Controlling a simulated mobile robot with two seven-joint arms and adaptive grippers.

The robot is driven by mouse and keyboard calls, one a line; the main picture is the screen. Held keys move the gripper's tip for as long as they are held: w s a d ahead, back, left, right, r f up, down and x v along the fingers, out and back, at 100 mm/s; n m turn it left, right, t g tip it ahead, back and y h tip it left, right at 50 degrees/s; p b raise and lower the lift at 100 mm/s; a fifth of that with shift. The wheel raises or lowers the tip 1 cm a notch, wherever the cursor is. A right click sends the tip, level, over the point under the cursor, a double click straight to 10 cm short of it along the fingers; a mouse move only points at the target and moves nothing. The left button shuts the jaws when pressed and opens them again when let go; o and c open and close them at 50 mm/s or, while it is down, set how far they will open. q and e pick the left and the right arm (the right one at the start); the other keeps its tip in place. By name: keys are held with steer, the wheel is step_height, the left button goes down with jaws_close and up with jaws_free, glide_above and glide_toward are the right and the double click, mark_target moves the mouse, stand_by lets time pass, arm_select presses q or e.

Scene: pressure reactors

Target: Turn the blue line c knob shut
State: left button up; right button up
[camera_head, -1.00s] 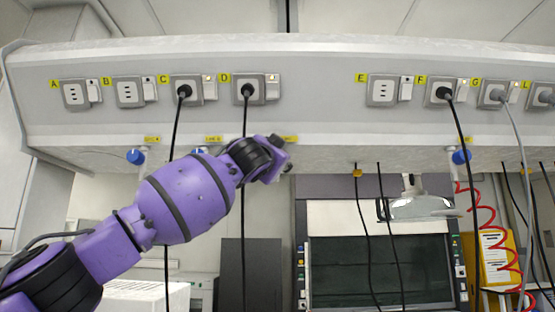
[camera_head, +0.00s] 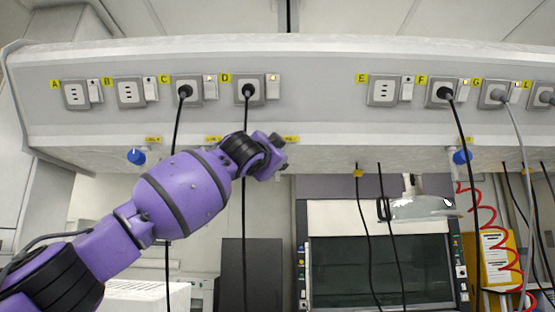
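Blue knobs hang under the front edge of the overhead panel. One blue knob (camera_head: 136,157) is at the left under a yellow line label (camera_head: 153,140), and another blue knob (camera_head: 462,157) is at the right. A yellow label (camera_head: 291,139) shows just right of my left arm's wrist, probably the line c label, but its text is too small to read. No blue knob is visible under it; the wrist covers that area. My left gripper (camera_head: 277,152) is up against the panel's lower edge, seen end-on and small, with its fingers hidden. My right gripper is not in view.
The overhead panel (camera_head: 300,105) carries several sockets with plugs. Black cables hang down, one (camera_head: 243,215) passing behind my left arm. A red coiled hose (camera_head: 475,210) and yellow box (camera_head: 495,258) are at the right. A dark-windowed cabinet (camera_head: 380,270) stands below.

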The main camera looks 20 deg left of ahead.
arm_select(q)
steer(key=shift+w+d+f+m+g+h, duration=0.15)
steer(key=shift+m+g+h, duration=0.1)
steer(key=shift+m, duration=0.45)
steer(key=shift+a+f+m+g+h, duration=0.15)
steer(key=shift+m+h, duration=0.1)
steer(key=shift+m, duration=0.45)
steer(key=shift+d, duration=0.1)
steer(key=o, duration=1.1)
steer(key=shift+r, duration=0.1)
steer(key=shift+s, duration=0.6)
steer(key=v, duration=1.1)
steer(key=shift+w, duration=0.1)
